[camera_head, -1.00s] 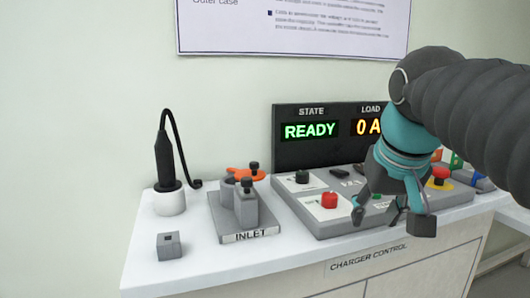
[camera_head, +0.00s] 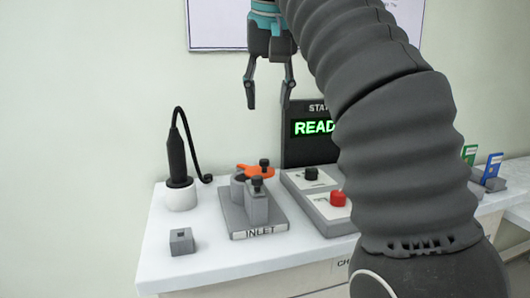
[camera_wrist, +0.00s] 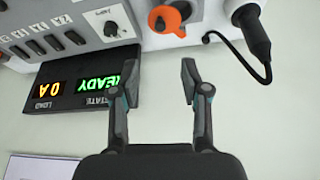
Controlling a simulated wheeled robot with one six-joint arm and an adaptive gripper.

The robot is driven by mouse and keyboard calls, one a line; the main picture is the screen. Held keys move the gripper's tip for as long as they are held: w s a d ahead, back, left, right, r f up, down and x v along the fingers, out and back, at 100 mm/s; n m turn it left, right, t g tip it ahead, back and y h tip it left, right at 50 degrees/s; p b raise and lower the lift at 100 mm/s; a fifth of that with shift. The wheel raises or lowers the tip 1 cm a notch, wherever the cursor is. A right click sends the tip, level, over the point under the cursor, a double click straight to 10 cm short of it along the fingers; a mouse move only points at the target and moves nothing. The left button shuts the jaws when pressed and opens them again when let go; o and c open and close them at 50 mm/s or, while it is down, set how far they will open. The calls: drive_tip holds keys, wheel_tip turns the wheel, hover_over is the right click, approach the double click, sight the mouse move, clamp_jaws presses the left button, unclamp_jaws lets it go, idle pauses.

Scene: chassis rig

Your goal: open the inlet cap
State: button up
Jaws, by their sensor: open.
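The inlet block (camera_head: 252,222) is a grey fixture with a plate marked INLET, standing on the white counter in the head view. An orange piece (camera_head: 256,171) with black knobs sits on top of it. In the wrist view the orange piece (camera_wrist: 172,20) shows at the top, beyond my fingertips. My gripper (camera_head: 268,104) is open and empty, pointing down, above and behind the inlet block and well apart from it. In the wrist view its two fingers (camera_wrist: 158,85) are spread with nothing between them.
A black plug with a cable (camera_head: 177,155) stands in a white holder (camera_head: 181,197) left of the inlet. A small grey block (camera_head: 181,242) lies in front. The READY display (camera_head: 312,127) and control panel (camera_head: 322,205) are to the right, partly hidden by my arm.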

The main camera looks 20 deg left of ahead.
sight(265, 160)
drive_tip(key=b+x, duration=0.4)
drive_tip(key=x, duration=0.9)
drive_tip(key=shift+w+f, duration=0.2)
drive_tip(key=shift+f, duration=0.1)
drive_tip(key=shift+c, duration=0.2)
clamp_jaws()
